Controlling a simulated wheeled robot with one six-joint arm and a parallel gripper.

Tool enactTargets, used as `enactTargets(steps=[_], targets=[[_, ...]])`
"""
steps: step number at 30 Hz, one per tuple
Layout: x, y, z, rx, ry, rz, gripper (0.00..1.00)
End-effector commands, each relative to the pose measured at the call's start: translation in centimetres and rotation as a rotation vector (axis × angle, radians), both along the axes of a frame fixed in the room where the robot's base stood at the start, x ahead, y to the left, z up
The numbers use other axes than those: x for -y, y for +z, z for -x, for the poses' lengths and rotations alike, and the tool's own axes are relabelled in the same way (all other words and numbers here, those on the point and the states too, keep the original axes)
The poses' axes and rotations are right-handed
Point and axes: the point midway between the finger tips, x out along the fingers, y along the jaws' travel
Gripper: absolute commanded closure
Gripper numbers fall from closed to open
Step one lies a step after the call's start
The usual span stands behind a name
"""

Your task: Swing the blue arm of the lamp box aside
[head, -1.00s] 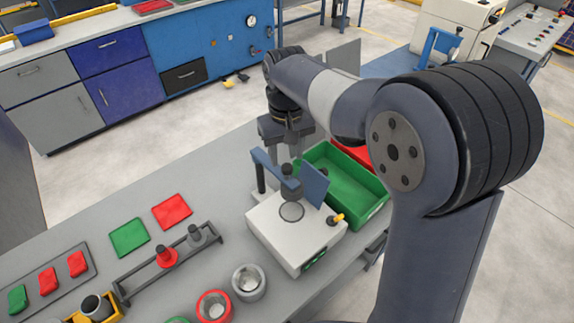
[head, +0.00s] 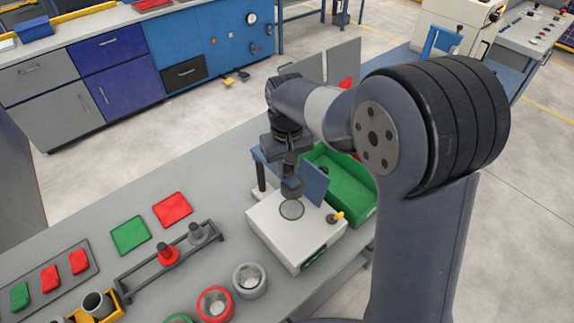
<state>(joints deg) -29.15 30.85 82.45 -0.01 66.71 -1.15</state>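The lamp box (head: 315,241) is a white box on the grey bench, with a round grey disc (head: 291,210) on its top. Its blue arm (head: 258,155) runs from a dark post (head: 261,178) towards a dark blue cylindrical head (head: 292,188) above the disc. A blue panel (head: 314,184) stands tilted beside the head. My gripper (head: 285,168) points down over the blue arm, at the dark knob near the head. It hides the knob and the arm's middle. I cannot tell whether its fingers are closed on the knob.
A green bin (head: 345,190) stands close behind the box, to the right. A yellow-tipped lever (head: 335,217) is on the box's right side. A rack (head: 168,258) with pegs, coloured pads and several ring-like pipe pieces lies to the left.

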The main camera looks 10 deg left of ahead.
Motion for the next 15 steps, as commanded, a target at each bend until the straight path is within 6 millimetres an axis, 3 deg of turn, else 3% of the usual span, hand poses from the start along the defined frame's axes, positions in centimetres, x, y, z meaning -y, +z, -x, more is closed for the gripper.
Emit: enactTargets(steps=[8, 15], targets=[[-0.01, 0.03, 0.0, 0.0, 0.0, 0.0, 1.0], [-0.01, 0.04, 0.0, 0.001, 0.0, -0.001, 1.0]])
